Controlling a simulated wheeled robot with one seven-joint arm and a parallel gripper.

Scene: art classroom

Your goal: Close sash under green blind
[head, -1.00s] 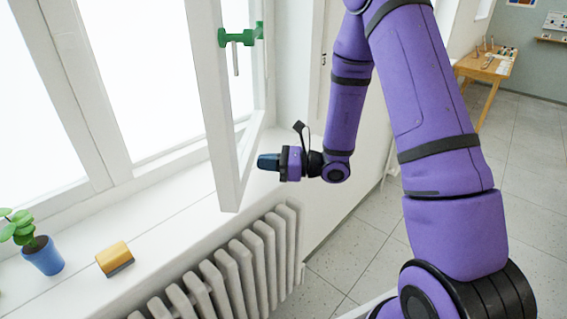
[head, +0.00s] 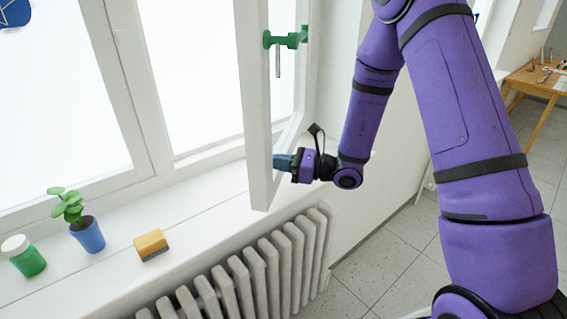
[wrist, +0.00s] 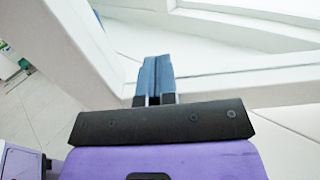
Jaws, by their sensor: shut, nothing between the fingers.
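The white window sash (head: 257,120) stands swung open into the room, over the sill, in the head view. It carries a green handle (head: 287,40) with a grey lever hanging down. No green blind shows in these frames. My gripper (head: 281,161) is shut and empty, its blue fingers beside the lower part of the sash, on its right side. The fingertips look very close to the sash; I cannot tell whether they touch. In the wrist view the shut blue fingers (wrist: 155,72) point toward white frame bars, with a white sash bar (wrist: 85,45) slanting on the left.
On the sill stand a green jar (head: 25,256), a potted plant (head: 88,235) and a yellow block (head: 151,244), left of the sash. A radiator (head: 265,275) is below. A wooden table (head: 540,82) is far right.

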